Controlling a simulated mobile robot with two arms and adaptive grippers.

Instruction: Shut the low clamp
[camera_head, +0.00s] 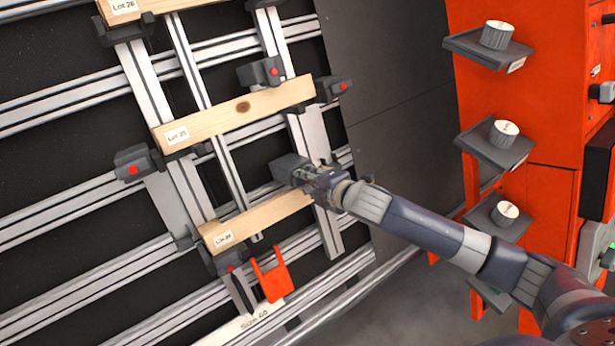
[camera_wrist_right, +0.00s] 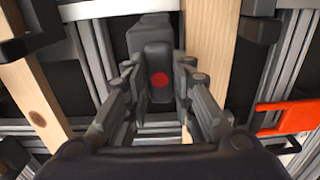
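The low clamp (camera_head: 288,168) is a dark grey block on the rail frame, just above the right part of the low wooden board (camera_head: 255,220). My right gripper (camera_head: 308,176) reaches it from the right. In the right wrist view the clamp (camera_wrist_right: 150,38) stands between the two fingers of my right gripper (camera_wrist_right: 158,68), its red button (camera_wrist_right: 159,80) facing me. The fingers are apart, one on each side, and I see no clear contact. The low board (camera_wrist_right: 205,45) runs just right of the clamp there. Whether they touch is unclear. My left gripper is out of view.
A middle board (camera_head: 235,112) has grey clamps above it (camera_head: 262,72) and at its right end (camera_head: 333,88). Another clamp (camera_head: 134,163) sits left. An orange bracket (camera_head: 272,277) hangs below the low board. An orange cabinet (camera_head: 550,120) with small shelves stands right.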

